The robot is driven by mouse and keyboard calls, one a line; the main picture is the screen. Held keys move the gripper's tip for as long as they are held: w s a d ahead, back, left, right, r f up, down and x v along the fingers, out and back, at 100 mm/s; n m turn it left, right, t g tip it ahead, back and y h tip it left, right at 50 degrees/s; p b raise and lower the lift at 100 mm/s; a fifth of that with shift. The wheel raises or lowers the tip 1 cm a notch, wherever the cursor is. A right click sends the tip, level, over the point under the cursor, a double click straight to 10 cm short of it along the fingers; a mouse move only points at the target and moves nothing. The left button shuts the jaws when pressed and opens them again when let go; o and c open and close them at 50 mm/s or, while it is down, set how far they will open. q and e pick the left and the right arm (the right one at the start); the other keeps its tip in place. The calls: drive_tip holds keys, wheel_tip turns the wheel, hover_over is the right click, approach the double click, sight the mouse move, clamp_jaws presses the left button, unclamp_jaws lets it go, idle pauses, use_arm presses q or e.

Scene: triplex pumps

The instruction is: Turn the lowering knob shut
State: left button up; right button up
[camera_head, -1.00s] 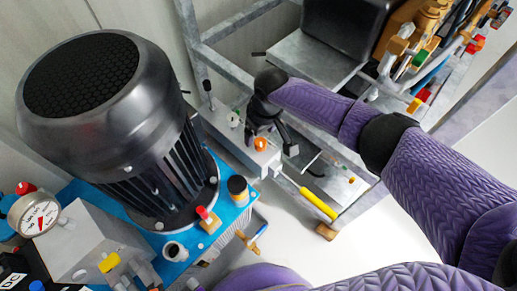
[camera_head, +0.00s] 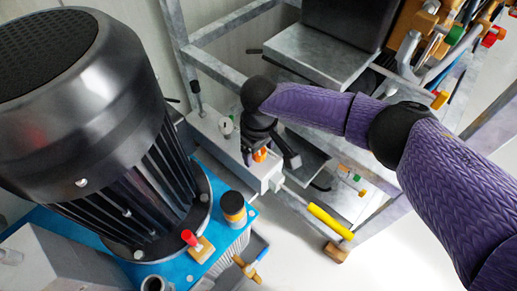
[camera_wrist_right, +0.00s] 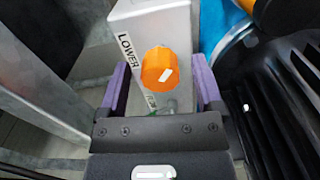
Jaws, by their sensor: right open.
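The lowering knob (camera_head: 261,155) is orange and sits on the end of a grey metal block (camera_head: 228,146). In the right wrist view the knob (camera_wrist_right: 160,68) shows a white mark, beside a "LOWER" label (camera_wrist_right: 128,50) on the block. My right gripper (camera_head: 268,154) is over the knob in the head view and partly covers it. In the wrist view the right gripper (camera_wrist_right: 161,86) is open, with one purple-sided finger on each side of the block's end. The knob appears between the fingers and is not gripped. My left gripper is not in view.
A large black motor (camera_head: 95,110) stands on a blue plate (camera_head: 62,222) at left. A yellow-handled lever (camera_head: 329,221) sticks out from the block. A grey metal frame (camera_head: 232,75) stands behind. Pale floor is clear at lower right.

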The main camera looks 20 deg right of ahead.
clamp_jaws()
